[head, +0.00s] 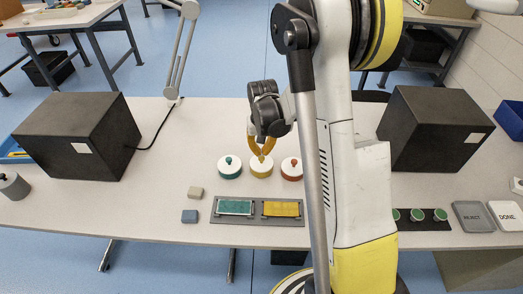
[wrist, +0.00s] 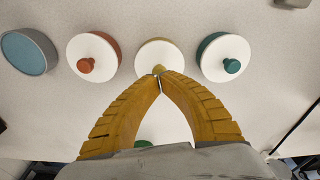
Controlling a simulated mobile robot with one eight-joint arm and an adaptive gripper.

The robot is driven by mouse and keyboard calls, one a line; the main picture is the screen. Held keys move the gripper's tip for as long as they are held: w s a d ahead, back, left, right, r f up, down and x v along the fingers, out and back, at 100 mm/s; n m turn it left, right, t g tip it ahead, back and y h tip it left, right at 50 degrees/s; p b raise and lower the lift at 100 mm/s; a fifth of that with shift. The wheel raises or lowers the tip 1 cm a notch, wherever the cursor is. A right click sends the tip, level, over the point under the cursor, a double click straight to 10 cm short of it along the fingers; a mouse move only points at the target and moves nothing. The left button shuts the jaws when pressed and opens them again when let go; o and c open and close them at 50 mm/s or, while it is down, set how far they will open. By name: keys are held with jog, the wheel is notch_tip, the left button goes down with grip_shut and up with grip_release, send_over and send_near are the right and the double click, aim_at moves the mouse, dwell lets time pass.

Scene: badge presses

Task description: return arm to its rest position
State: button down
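My gripper (head: 262,151) hangs above the middle of the table, over the press with the yellow knob (head: 261,167). In the wrist view its orange fingers (wrist: 159,71) arch inward and their tips meet, with nothing visibly held. The tips overlap the yellow-knobbed press (wrist: 157,48) in that view; I cannot tell whether they touch the knob. A teal-knobbed press (head: 230,168) stands on one side and a red-knobbed press (head: 292,170) on the other. My arm rises upright at the right of centre and hides part of the table.
Black boxes (head: 77,137) and (head: 435,129) flank the area. A lamp (head: 181,50) stands behind left. Green buttons (head: 417,214) and REJECT and DONE plates (head: 473,216) lie right.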

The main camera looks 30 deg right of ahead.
jog(key=shift+f+b, duration=0.85)
jog(key=shift+f, duration=0.2)
jog(key=shift+r+p, duration=2.3)
jog(key=shift+r, duration=1.2)
